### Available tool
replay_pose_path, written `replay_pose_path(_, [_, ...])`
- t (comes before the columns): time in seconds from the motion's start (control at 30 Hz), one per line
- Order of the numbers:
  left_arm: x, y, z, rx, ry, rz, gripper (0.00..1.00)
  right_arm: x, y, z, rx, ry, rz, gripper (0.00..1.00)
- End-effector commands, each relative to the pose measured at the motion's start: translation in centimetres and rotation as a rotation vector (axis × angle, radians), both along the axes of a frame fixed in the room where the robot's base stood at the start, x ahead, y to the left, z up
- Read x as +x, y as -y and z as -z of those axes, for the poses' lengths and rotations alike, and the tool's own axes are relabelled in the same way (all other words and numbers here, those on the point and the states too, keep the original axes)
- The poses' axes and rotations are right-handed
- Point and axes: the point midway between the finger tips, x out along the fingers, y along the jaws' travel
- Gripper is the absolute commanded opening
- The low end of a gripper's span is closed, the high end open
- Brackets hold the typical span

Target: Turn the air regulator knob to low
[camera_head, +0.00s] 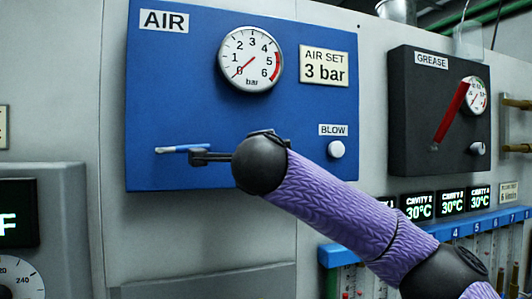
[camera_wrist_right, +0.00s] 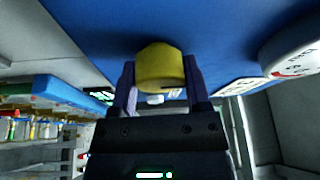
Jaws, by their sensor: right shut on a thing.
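The blue air panel (camera_head: 180,80) fills the middle of the head view, with a round white gauge (camera_head: 251,58) whose red needle points to the lower left, near 0. My right gripper (camera_head: 205,156) reaches to the panel's lower left, below the gauge. In the right wrist view my right gripper (camera_wrist_right: 158,82) has its two fingers on either side of a yellow knob (camera_wrist_right: 159,66) and is shut on it, close to the blue panel face. The knob does not show clearly in the head view. My left gripper is not in view.
A plate reading AIR SET 3 bar (camera_head: 324,66) is right of the gauge. A white BLOW button (camera_head: 336,149) sits just above my right arm. A dark grease panel (camera_head: 412,75) with a red lever (camera_head: 452,111) stands further right.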

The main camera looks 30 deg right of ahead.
Motion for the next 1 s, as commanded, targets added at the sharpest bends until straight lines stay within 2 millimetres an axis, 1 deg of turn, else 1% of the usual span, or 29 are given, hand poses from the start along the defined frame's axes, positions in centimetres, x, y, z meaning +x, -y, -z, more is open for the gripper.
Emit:
replay_pose_path(0.23, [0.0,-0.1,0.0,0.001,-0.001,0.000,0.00,0.1,-0.1,0.2,-0.001,-0.006,-0.001,0.02])
replay_pose_path(0.27, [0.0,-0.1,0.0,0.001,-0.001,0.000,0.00,0.1,-0.1,0.2,-0.001,-0.006,-0.001,0.67])
replay_pose_path(0.3, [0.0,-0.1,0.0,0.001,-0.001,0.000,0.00,0.1,0.0,0.2,-0.001,-0.004,-0.001,0.76])
replay_pose_path(0.4, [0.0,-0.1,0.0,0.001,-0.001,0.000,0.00,0.1,0.0,0.1,0.000,-0.004,-0.001,0.96])
replay_pose_path(0.67, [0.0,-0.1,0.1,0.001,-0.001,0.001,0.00,0.0,-0.1,0.1,0.000,-0.002,-0.001,0.96])
replay_pose_path(0.73, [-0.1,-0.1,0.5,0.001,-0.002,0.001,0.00,-0.5,-0.4,0.2,0.000,0.001,-0.003,0.96])
replay_pose_path(0.77, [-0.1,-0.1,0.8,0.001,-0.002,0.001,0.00,-0.9,-0.7,0.4,0.001,0.001,-0.003,0.96])
replay_pose_path(0.9, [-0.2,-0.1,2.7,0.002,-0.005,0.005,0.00,-3.8,-2.8,0.9,-0.002,0.002,-0.007,0.96])
replay_pose_path(1.0, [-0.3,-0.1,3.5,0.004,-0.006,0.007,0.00,-5.8,-4.2,1.1,-0.002,0.002,-0.005,0.96])
